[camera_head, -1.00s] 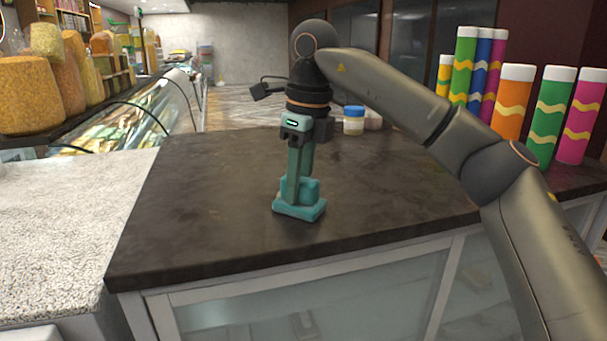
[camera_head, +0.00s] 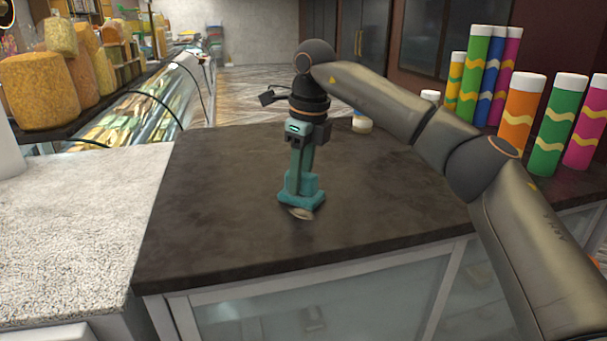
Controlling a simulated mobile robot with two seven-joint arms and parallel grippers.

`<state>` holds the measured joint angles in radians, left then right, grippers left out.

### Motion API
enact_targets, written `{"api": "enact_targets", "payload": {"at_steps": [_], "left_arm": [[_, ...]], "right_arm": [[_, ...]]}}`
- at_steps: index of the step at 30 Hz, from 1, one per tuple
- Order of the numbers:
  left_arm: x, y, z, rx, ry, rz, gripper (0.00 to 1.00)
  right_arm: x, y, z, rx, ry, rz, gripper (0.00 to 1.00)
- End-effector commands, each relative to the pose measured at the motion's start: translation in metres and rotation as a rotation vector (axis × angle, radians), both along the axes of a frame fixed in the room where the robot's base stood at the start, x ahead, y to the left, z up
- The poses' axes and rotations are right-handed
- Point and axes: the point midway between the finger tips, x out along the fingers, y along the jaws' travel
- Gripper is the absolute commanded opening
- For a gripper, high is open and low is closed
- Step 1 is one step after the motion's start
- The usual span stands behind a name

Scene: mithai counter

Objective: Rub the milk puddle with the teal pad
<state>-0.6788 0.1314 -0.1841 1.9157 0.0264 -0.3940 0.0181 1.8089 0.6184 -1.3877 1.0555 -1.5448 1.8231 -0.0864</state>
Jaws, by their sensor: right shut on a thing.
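The teal pad (camera_head: 301,200) is on the dark countertop near its middle, with a raised block on top. My right gripper (camera_head: 300,178) points down and is shut on the pad's raised part. A small pale patch, which looks like the milk puddle (camera_head: 300,214), shows at the pad's near edge. The rest of the puddle, if any, is hidden under the pad. I cannot tell whether the pad touches the counter fully. My left gripper is not in view.
The dark countertop (camera_head: 210,215) is clear around the pad. Striped tubes (camera_head: 519,115) stand along the right side. A jar (camera_head: 362,122) stands behind my right arm. A white speckled counter (camera_head: 75,225) adjoins on the left, with a glass sweet case (camera_head: 165,95) behind.

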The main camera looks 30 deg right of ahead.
Motion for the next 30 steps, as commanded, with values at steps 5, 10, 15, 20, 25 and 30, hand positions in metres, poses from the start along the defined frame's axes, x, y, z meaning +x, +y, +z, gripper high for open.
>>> {"api": "enact_targets", "payload": {"at_steps": [5, 10, 15, 20, 25, 30], "left_arm": [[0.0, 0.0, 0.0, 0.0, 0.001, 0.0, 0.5], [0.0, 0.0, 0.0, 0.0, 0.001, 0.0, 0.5], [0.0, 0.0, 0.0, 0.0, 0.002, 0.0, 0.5], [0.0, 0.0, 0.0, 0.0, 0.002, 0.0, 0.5], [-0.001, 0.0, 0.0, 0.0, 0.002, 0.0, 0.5], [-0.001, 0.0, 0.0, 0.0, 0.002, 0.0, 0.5]], "right_arm": [[0.005, -0.002, -0.004, -0.004, 0.006, -0.001, 0.0], [0.018, -0.005, -0.003, -0.004, 0.006, -0.005, 0.0], [0.032, -0.008, -0.001, -0.003, 0.006, -0.004, 0.0], [0.039, -0.01, 0.0, -0.005, 0.004, -0.002, 0.0], [0.04, -0.011, 0.0, -0.003, 0.004, -0.001, 0.0], [0.04, -0.01, 0.002, -0.002, 0.002, -0.001, 0.0]]}}
